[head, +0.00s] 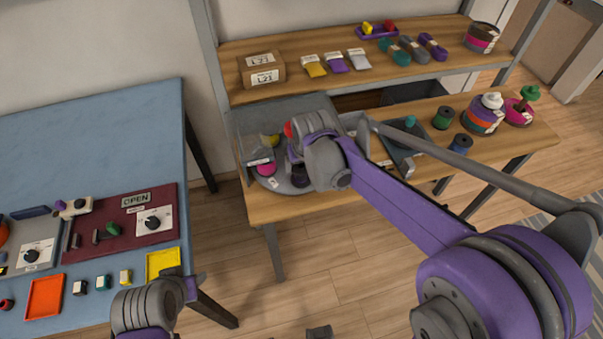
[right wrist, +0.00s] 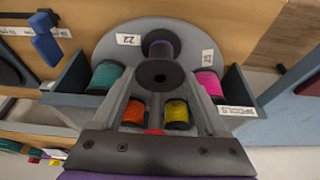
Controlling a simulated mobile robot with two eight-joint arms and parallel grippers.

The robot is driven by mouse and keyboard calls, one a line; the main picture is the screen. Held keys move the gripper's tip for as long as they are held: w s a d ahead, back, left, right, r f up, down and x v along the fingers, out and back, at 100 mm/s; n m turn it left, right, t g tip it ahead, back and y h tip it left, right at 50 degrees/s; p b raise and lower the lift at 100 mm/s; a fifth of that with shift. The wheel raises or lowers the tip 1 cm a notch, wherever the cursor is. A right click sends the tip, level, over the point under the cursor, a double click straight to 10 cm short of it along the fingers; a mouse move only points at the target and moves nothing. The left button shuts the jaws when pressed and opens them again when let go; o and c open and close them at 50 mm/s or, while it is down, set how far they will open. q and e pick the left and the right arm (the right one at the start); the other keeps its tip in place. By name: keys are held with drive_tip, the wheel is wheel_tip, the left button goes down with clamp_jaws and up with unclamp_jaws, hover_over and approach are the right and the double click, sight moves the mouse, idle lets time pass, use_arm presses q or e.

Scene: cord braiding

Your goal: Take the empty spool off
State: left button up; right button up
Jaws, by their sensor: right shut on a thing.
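The grey round carrier plate (right wrist: 110,40) stands on the bench, with teal (right wrist: 106,77), purple (right wrist: 161,44), pink (right wrist: 208,85), orange (right wrist: 134,113) and yellow (right wrist: 177,114) spools around it. A bare black spool (right wrist: 158,75), seen end-on with no thread showing, is between the fingertips of my right gripper (right wrist: 158,88), which is shut on it. I cannot tell how far it is above the plate. In the head view my right wrist covers part of the plate (head: 297,187). My left gripper (head: 190,287) is low over the blue table's corner; its jaw opening is not clear.
A grey bin labelled SPOOLS (right wrist: 237,110) is beside the plate. Green (head: 443,118) and blue (head: 461,145) spools stand farther right on the bench. A shelf (head: 400,73) with a box (head: 262,69) and yarn runs above. The blue table (head: 90,130) holds a control panel (head: 135,210).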

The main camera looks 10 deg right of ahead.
use_arm(q)
drive_tip(key=shift+r, duration=0.1)
use_arm(e)
drive_tip(key=shift+r, duration=0.15)
drive_tip(key=shift+r+p, duration=1.75)
drive_tip(key=shift+r, duration=1.15)
use_arm(q)
drive_tip(key=r, duration=0.1)
drive_tip(key=w+r, duration=0.1)
drive_tip(key=r, duration=0.2)
drive_tip(key=shift+w+r, duration=0.15)
drive_tip(key=shift+w, duration=0.1)
use_arm(e)
drive_tip(key=shift+f, duration=0.1)
